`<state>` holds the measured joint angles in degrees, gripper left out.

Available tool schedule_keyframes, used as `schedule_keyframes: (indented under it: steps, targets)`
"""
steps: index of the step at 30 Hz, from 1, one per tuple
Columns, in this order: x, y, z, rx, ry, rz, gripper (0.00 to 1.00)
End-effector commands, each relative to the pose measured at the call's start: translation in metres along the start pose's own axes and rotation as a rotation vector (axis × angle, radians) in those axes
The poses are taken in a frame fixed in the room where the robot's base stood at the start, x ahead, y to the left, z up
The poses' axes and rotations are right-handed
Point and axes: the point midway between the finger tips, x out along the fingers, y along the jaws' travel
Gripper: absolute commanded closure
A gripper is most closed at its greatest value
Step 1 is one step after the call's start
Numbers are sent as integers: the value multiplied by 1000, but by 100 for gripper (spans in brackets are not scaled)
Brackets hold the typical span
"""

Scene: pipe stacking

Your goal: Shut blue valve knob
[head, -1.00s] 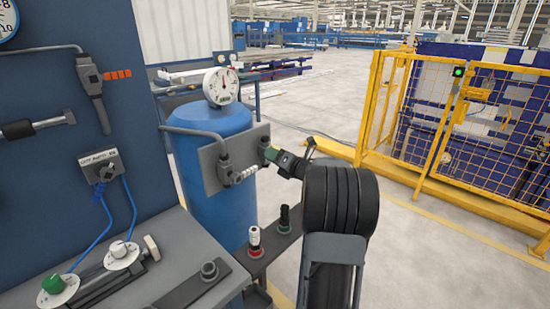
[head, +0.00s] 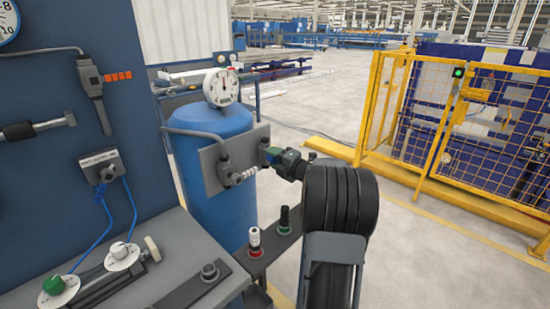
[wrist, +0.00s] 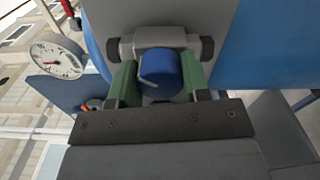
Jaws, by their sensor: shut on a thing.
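The blue valve knob (wrist: 161,75) is in the middle of the wrist view, between the two green finger pads of my gripper (wrist: 158,84). A pale line runs across its near edge. The knob sits on a grey valve body (wrist: 160,40) fixed to a grey plate. My gripper is shut on the knob. In the head view my gripper (head: 278,157) reaches the right side of the grey plate (head: 212,178) on the blue tank (head: 232,212). There the knob is mostly hidden by the gripper.
A pressure gauge (head: 221,87) stands on top of the tank. A small shelf (head: 265,262) below holds a red-based and a green-based fitting. A bench (head: 185,260) is at lower left. A yellow fence (head: 375,100) stands at right, with open floor before it.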

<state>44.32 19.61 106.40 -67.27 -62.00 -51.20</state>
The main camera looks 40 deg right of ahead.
Motion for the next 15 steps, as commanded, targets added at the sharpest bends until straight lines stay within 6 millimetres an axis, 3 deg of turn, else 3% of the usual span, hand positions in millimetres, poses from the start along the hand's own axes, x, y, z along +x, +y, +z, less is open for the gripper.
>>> schedule_keyframes:
  steps: [15]
  targets:
    - [0,2,0,492,0,-1,80]
